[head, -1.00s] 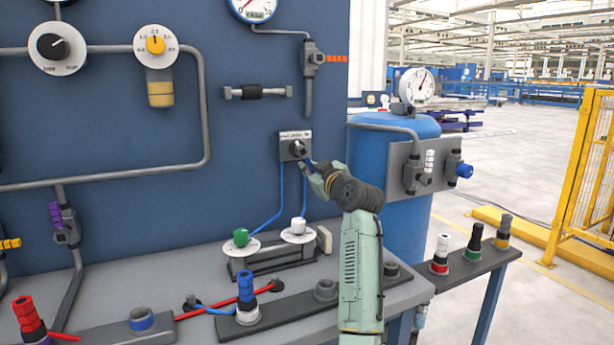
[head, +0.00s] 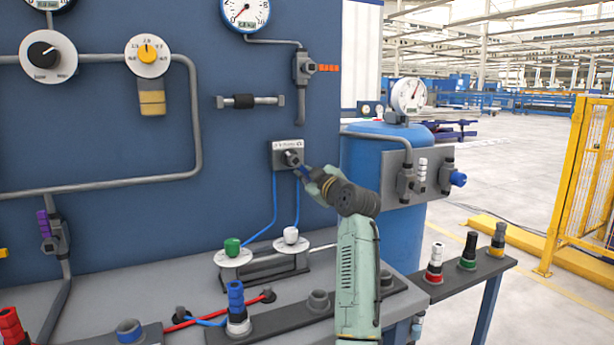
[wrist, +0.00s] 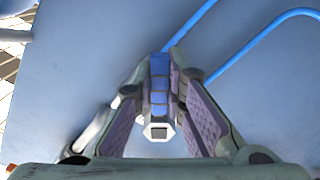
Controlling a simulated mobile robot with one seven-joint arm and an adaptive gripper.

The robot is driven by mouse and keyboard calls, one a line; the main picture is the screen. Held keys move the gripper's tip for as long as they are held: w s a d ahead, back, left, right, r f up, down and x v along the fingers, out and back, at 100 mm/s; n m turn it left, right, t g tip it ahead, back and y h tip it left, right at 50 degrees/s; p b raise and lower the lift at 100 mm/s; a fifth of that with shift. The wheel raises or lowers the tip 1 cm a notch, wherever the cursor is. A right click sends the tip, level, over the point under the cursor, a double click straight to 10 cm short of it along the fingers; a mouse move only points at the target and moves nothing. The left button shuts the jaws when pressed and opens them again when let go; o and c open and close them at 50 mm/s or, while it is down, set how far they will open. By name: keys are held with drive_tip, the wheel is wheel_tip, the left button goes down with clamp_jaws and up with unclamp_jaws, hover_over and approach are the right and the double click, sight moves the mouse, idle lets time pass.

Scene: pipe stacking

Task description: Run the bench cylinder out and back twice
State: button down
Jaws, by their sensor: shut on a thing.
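The bench cylinder (head: 270,270) lies on the bench top in the head view, with a green knob (head: 232,246) and a white knob (head: 291,235) on pale discs. A thin rod (head: 322,247) reaches from its right end towards my arm; the rod's far end is hidden. A small valve (head: 288,156) on the blue panel has two blue tubes running down to the cylinder. My gripper (head: 316,178) is at this valve, shut on its blue lever (head: 303,172). In the wrist view, the blue lever (wrist: 159,90) with a pale hexagonal end sits between both fingers.
Grey pipes, gauges and dials cover the panel (head: 110,130). A blue tank (head: 402,228) stands just right of my arm. Coloured fittings (head: 238,308) line the bench front, and several stand on a narrow shelf (head: 470,272) at right. A yellow fence (head: 585,180) is farther right.

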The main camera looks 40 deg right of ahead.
drive_tip(key=c, duration=1.6)
unclamp_jaws()
drive_tip(key=shift+s, duration=0.15)
drive_tip(key=v, duration=1.1)
drive_tip(key=shift+s+a, duration=0.2)
drive_tip(key=shift+s, duration=0.2)
